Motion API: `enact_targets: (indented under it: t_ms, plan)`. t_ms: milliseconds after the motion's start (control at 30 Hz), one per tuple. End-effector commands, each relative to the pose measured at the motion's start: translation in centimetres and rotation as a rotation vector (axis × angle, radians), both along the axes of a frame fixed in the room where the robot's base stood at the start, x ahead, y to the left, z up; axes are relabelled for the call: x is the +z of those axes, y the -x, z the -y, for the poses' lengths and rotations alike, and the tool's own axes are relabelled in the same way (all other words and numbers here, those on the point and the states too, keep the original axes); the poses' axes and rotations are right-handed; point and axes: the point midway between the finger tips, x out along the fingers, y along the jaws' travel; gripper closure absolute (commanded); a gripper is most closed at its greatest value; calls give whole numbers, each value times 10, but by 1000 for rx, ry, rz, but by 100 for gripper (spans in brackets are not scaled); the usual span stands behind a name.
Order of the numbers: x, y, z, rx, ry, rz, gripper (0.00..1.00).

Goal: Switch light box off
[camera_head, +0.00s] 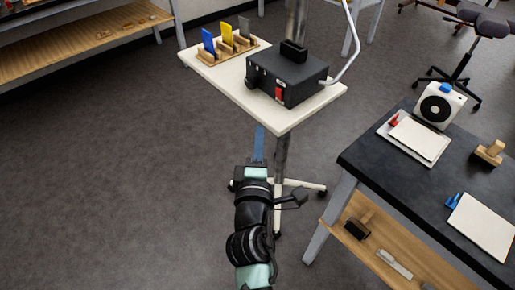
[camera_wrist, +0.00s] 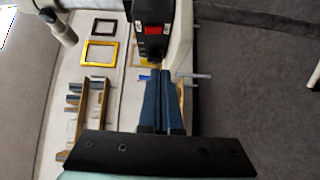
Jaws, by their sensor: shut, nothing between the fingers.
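The light box (camera_head: 289,73) is a black box on a small pale stand top. A red switch (camera_head: 279,93) sits on its front face, near the right end. In the wrist view the box (camera_wrist: 150,12) is at the top, with the red switch (camera_wrist: 153,30) facing my gripper. My gripper (camera_head: 259,131) has blue fingers, shut and empty, below the front edge of the stand top in the head view. In the wrist view the fingertips (camera_wrist: 166,73) point toward the box, below the switch and apart from it.
The pale stand top (camera_head: 226,78) also carries a wooden rack (camera_head: 212,58) with blue, yellow and grey plates. A metal pole rises behind the box. A dark workbench (camera_head: 373,165) with a white fan-like device (camera_head: 438,107) stands at right. Floor at left is clear.

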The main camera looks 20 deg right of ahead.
Motion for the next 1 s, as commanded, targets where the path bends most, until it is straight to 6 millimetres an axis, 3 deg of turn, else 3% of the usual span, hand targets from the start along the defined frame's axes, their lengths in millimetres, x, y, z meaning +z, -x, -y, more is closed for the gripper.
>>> enact_targets:
  t_ms: [267, 833, 933, 1000]
  plan:
    - [-2, 19, -10, 1, 0, -1, 100]
    - [-1, 20, -10, 1, -2, 2, 100]
    - [20, 14, -13, 8, -48, 56, 100]
    - [50, 8, -19, 21, -125, 136, 100]
